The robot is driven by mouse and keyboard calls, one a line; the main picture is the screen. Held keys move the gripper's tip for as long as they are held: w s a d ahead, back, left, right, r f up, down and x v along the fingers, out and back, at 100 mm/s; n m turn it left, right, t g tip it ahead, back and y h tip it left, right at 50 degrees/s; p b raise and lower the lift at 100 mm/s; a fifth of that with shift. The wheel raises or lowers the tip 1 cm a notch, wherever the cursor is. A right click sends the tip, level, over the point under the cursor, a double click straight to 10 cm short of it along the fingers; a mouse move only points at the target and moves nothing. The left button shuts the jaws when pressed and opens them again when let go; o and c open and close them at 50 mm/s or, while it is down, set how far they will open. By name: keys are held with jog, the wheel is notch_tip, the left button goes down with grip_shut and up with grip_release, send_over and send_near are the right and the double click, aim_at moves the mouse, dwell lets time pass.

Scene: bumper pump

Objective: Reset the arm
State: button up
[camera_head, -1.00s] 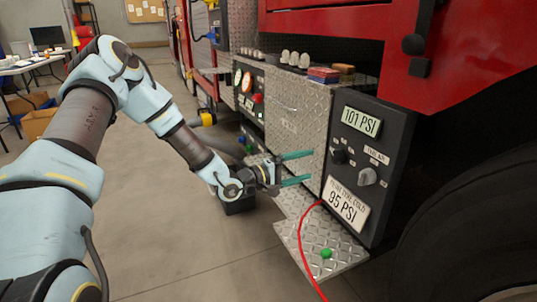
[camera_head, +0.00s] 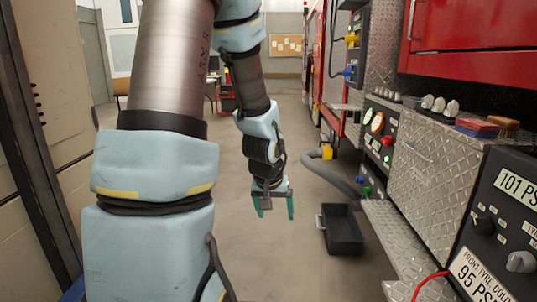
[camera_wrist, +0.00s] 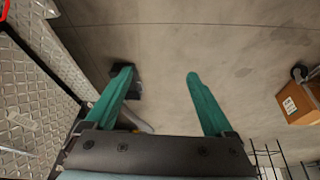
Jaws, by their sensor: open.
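My gripper (camera_head: 273,207) points downward over bare floor in the head view, left of the truck's side and clear of it. Its two green fingers are apart with nothing between them. The wrist view also shows my gripper (camera_wrist: 160,85) open and empty, with concrete floor beyond the fingertips. My arm hangs down through the middle of the head view, and its upper links hide part of the left side.
The truck's diamond-plate step (camera_head: 395,245) and gauge panel (camera_head: 500,225) are at right. A black open bin (camera_head: 342,232) stands on the floor right of my gripper. A grey hose (camera_head: 335,172) lies behind it. A cardboard box (camera_wrist: 299,102) shows in the wrist view.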

jog(key=s+a+r+g+y+p, duration=0.1)
jog(key=s+a+r+g+p, duration=0.1)
jog(key=s+a+r, duration=0.6)
notch_tip(320, 180, up, 16)
jog(key=s+p, duration=0.2)
jog(key=p, duration=1.5)
jog(key=shift+a+n+p, duration=0.2)
jog(key=shift+n+p, duration=0.2)
jog(key=shift+f, duration=0.1)
